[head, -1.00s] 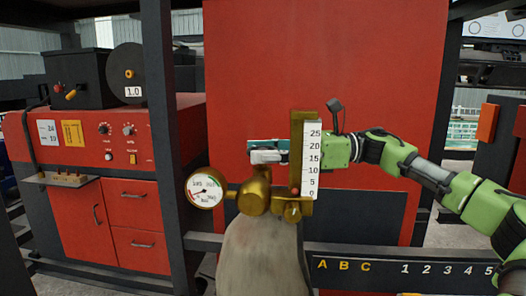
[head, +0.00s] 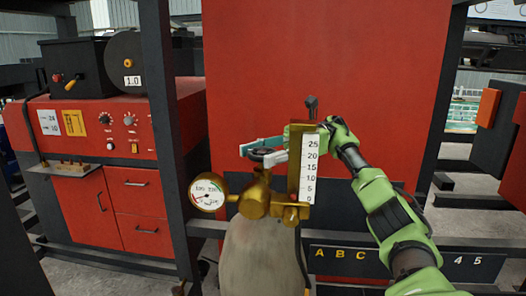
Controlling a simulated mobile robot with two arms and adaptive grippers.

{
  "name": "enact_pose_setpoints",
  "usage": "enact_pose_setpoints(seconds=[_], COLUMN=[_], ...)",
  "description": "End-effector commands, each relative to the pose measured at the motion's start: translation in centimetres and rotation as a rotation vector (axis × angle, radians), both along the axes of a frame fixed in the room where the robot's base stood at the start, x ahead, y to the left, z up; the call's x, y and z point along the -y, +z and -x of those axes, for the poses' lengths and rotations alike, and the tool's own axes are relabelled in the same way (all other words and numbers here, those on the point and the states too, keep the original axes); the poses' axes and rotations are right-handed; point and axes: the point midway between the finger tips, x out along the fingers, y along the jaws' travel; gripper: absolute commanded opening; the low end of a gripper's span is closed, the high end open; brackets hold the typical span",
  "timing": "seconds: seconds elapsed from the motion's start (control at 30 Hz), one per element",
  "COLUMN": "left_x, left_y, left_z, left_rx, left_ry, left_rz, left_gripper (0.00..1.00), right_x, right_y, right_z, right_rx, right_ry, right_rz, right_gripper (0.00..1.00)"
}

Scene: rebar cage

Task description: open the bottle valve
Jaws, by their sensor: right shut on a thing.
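The grey gas bottle (head: 258,258) stands upright in front of the red cabinet. A brass regulator body (head: 254,198) sits on its top, with a round pressure gauge (head: 208,194) on the left and an upright flow scale (head: 309,165) on the right. My right gripper (head: 262,151) reaches in from the right behind the scale, its fingers pointing left above the regulator. It is shut on the dark valve knob (head: 264,152), of which only a little shows between the fingers. The scale hides part of the gripper. My left gripper is out of view.
A red machine (head: 120,130) with knobs, drawers and a spool stands at the left. Dark frame posts (head: 172,120) flank the bottle. A lettered and numbered rail (head: 335,254) runs at the lower right. A thin dark hose hangs beside the bottle.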

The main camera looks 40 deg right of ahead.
Motion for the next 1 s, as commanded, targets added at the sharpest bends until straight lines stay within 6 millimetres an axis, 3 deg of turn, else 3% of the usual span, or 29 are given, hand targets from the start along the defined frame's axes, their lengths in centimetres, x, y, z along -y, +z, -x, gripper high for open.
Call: enact_pose_setpoints(seconds=[0.53, 0.57, 0.6, 1.0], left_x=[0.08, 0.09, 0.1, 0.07], left_y=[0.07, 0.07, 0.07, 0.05], left_z=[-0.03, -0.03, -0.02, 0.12], left_rx=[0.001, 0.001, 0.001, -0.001], left_ry=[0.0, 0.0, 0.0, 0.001], left_rz=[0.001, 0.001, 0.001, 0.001], left_gripper=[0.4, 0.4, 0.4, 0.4], right_x=[0.03, 0.03, 0.03, 0.01], right_y=[0.23, 0.23, 0.23, 0.32], right_z=[0.0, -0.01, 0.0, 0.0], right_rx=[0.007, 0.007, 0.007, 0.004], right_ry=[0.016, 0.016, 0.016, 0.017], right_rz=[-0.004, -0.004, -0.004, -0.001], right_gripper=[0.24, 0.53, 0.63, 0.63])
